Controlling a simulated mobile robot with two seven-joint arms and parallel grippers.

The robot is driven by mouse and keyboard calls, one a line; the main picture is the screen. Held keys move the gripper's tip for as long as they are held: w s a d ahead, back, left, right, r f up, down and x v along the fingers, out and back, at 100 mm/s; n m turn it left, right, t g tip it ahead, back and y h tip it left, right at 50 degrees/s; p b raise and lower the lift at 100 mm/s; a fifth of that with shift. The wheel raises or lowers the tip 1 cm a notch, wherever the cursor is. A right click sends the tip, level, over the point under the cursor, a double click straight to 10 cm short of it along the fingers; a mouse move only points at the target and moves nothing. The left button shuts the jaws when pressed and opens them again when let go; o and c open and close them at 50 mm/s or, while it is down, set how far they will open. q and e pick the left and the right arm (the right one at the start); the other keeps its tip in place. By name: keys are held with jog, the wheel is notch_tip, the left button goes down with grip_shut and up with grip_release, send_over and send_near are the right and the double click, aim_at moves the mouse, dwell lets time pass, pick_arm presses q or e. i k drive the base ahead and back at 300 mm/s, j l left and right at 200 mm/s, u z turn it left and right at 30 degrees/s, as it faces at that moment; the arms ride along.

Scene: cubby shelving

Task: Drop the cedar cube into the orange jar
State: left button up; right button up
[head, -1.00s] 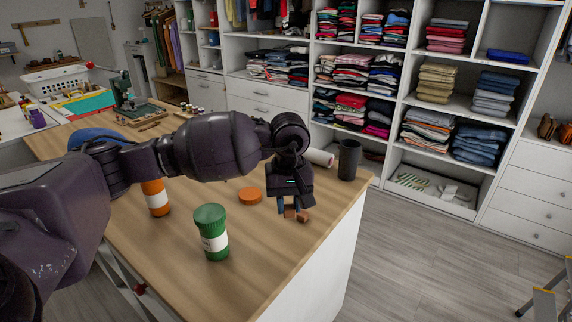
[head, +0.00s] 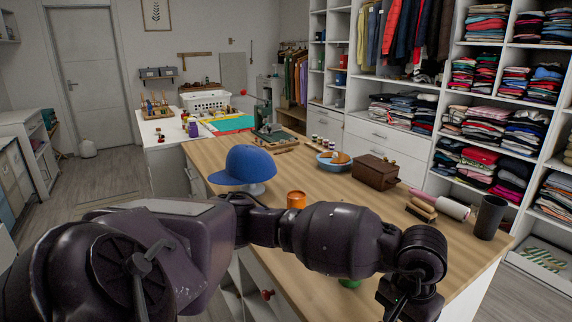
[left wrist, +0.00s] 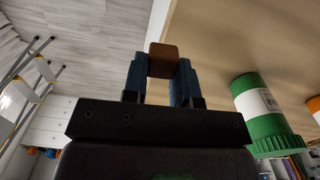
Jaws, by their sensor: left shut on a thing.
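My left gripper (left wrist: 161,74) is shut on the brown cedar cube (left wrist: 164,57), which sits between the blue fingertips in the left wrist view. In the head view my left arm crosses the lower part of the picture, and the cube is out of sight below the frame. The orange jar (head: 296,199) stands on the wooden table beyond my arm, its lower part hidden. Its edge also shows at the right of the left wrist view (left wrist: 314,104). My right gripper is not in view.
A green jar (left wrist: 256,96) with a white label is beside the left gripper; my arm mostly hides it in the head view. A blue cap (head: 243,165), a wooden box (head: 376,172), a rolling pin (head: 440,204) and a dark cup (head: 489,217) stand on the table (head: 315,178).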

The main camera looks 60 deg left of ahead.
aim_at(292, 192)
jog(key=k+j, duration=0.1)
jog(key=j, duration=1.2)
jog(key=k, duration=0.05)
